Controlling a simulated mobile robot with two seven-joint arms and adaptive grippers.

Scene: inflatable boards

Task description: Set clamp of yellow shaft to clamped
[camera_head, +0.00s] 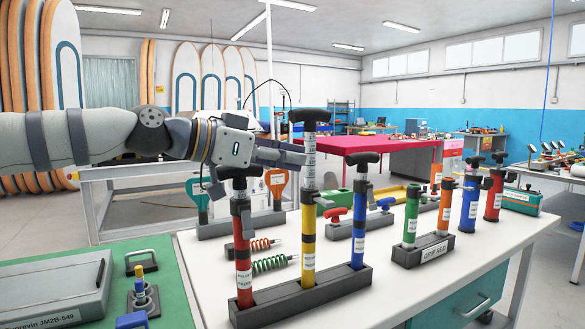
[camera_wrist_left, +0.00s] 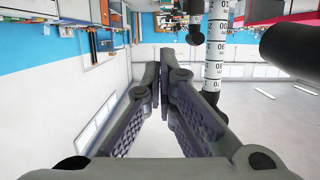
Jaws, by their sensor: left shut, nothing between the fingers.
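The yellow pump (camera_head: 308,262) stands upright in the middle slot of a dark three-slot rack (camera_head: 300,299). Its white-scaled shaft (camera_head: 309,165) is pulled far up, with a black T-handle (camera_head: 309,117) on top. A black collar (camera_head: 308,197) with a small lever-like part at its right sits where the shaft enters the yellow body; its clamp state is too small to tell. My left gripper (camera_head: 303,154) is shut and empty, its fingertips close beside the upper shaft, above the collar. In the left wrist view the fingers (camera_wrist_left: 165,85) are together, and a scaled shaft (camera_wrist_left: 215,50) passes right of them.
A red pump (camera_head: 243,262) and a blue pump (camera_head: 358,235) flank the yellow one. Another rack (camera_head: 423,250) with pumps stands right. Springs (camera_head: 272,264) lie behind the red pump. A green mat (camera_head: 95,262) with a grey case is at left. The white table (camera_head: 470,275) is clear at front right.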

